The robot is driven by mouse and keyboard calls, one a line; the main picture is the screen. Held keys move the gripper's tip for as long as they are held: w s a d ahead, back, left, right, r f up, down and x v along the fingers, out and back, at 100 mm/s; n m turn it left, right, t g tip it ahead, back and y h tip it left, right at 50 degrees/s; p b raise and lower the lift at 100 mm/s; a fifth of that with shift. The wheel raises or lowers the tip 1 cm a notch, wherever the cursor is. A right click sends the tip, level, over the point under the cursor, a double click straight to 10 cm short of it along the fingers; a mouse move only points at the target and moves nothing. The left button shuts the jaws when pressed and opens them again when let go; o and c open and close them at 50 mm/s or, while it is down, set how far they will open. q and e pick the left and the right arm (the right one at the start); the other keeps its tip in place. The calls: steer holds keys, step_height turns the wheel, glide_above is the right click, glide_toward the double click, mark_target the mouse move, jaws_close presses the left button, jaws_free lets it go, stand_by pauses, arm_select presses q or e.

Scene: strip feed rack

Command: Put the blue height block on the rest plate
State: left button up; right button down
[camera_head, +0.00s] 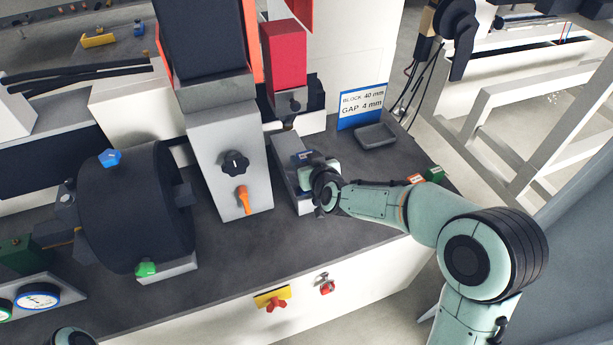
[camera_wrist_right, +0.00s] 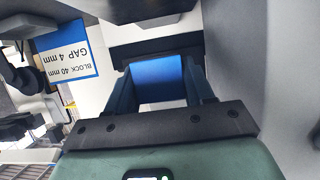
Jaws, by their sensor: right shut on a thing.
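The blue height block (camera_wrist_right: 158,80) is between the two dark fingers of my right gripper (camera_wrist_right: 161,74) in the right wrist view. My left gripper is not in view.
A sign (camera_head: 362,105) reads block 40 mm, gap 4 mm. A shallow grey tray (camera_head: 376,136) lies in front of it. The grey housing (camera_head: 228,165) with knobs stands close left.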

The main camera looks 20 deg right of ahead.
steer(key=shift+f+b, duration=0.6)
steer(key=shift+f, duration=1.45)
steer(key=shift+f, duration=0.2)
steer(key=shift+c, duration=2.1)
jaws_free()
steer(key=shift+f, duration=0.1)
steer(key=shift+r, duration=0.25)
steer(key=p+v, duration=0.1)
steer(key=v, duration=1.1)
steer(key=shift+f, duration=0.15)
